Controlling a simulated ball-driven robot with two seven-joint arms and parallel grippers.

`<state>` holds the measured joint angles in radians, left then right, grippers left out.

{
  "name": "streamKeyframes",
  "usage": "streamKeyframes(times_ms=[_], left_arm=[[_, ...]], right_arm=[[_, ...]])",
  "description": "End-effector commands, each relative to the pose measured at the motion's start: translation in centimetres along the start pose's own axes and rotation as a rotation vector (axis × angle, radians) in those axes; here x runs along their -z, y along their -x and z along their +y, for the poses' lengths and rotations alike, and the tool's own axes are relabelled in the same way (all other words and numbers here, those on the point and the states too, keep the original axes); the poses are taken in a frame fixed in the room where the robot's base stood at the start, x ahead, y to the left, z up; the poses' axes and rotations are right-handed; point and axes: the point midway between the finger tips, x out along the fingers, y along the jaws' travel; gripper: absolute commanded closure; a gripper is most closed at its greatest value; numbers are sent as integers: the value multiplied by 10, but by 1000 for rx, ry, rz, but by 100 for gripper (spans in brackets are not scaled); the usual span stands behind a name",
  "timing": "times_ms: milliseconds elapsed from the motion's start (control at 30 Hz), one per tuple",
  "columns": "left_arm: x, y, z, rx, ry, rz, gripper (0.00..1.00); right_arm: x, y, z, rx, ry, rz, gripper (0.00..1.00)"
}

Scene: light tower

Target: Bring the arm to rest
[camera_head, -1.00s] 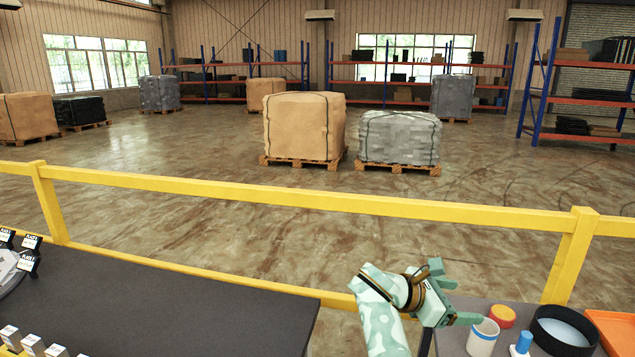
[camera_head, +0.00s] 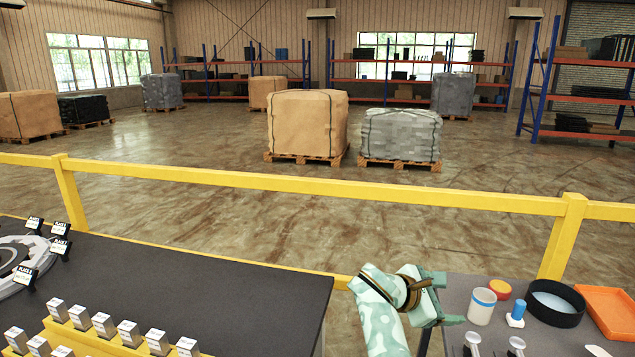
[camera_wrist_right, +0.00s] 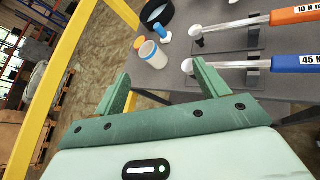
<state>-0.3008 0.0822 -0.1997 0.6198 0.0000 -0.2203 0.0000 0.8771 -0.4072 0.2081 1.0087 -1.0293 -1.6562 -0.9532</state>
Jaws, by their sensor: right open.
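My right gripper (camera_head: 452,298) is at the left edge of the right-hand grey table (camera_head: 455,343) in the head view. In the right wrist view its two green fingers (camera_wrist_right: 160,88) are spread apart with nothing between them. My left gripper is in neither view.
The right table also holds an orange-lidded jar (camera_head: 499,289), a blue-handled item (camera_head: 517,313), a black bowl (camera_head: 556,302), an orange tray (camera_head: 612,308) and torque wrenches (camera_wrist_right: 250,66). A dark table (camera_head: 230,300) bears several metal blocks. A yellow rail (camera_head: 330,194) runs behind both.

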Motion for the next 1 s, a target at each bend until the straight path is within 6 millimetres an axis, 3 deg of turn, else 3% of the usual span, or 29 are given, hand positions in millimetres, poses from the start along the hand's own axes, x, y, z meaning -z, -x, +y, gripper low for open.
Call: streamKeyframes(times_ms=[167, 267, 367, 467, 567, 667, 733, 900, 967, 1000], left_arm=[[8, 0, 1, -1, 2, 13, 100], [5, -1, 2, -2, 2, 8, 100], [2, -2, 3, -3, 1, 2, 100], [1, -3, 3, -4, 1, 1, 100], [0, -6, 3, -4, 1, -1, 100], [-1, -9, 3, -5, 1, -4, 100], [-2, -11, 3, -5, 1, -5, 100], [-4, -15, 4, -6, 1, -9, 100], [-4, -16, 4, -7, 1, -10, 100], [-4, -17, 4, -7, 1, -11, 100]], right_arm=[[37, 5, 21, -98, -206, 170, 27], [71, 7, 30, -147, -359, 314, 27], [114, 6, 25, -158, -503, 467, 27], [163, 1, 6, -128, -640, 621, 27], [221, -6, -34, -43, -785, 780, 27], [282, -17, -101, 104, -940, 919, 27], [317, -24, -156, 223, -1038, 982, 27], [370, -40, -297, 498, -1214, 1019, 27], [380, -44, -347, 582, -1254, 1004, 27], [384, -47, -381, 632, -1273, 988, 27]])
